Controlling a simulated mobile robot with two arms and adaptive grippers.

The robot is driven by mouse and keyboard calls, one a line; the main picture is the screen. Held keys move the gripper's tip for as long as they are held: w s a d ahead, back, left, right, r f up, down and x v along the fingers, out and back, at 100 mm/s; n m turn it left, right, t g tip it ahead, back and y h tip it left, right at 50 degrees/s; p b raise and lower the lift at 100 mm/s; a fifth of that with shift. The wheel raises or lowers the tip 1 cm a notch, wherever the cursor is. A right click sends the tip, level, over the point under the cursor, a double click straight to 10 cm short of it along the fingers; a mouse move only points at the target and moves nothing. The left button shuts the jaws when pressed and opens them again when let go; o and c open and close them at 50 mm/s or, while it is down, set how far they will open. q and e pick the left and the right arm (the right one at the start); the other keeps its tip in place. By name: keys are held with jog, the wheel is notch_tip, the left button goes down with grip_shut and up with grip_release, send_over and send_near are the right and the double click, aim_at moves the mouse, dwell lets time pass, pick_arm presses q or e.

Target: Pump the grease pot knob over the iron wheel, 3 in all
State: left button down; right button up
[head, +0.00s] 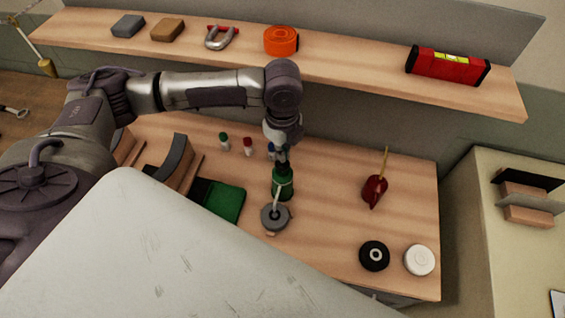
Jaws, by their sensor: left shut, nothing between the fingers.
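The green grease pot (284,187) stands on the wooden bench, with a thin pale spout reaching down in the picture over a grey wheel. That grey wheel, which looks like the iron wheel (268,219), lies flat on the bench just in front of the pot. My left gripper (282,163) is shut and empty, pointing down right at the top of the pot. It hides the knob, so I cannot tell whether the fingers touch it. My right gripper is not in view.
A black wheel (374,265) and a white wheel (419,260) lie at the front right. A red can (374,189) stands behind them. Small capped bottles (224,145) and a green pad (222,201) are left of the pot. A shelf (350,68) with tools runs behind.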

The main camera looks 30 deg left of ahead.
pick_arm(q)
jog(key=shift+f, duration=0.25)
jog(key=shift+f+b, duration=0.4)
jog(key=shift+f, duration=0.85)
jog(key=shift+r, duration=0.15)
jog(key=shift+r+p, duration=1.4)
jog(key=shift+p, duration=0.35)
jog(key=shift+f, duration=0.25)
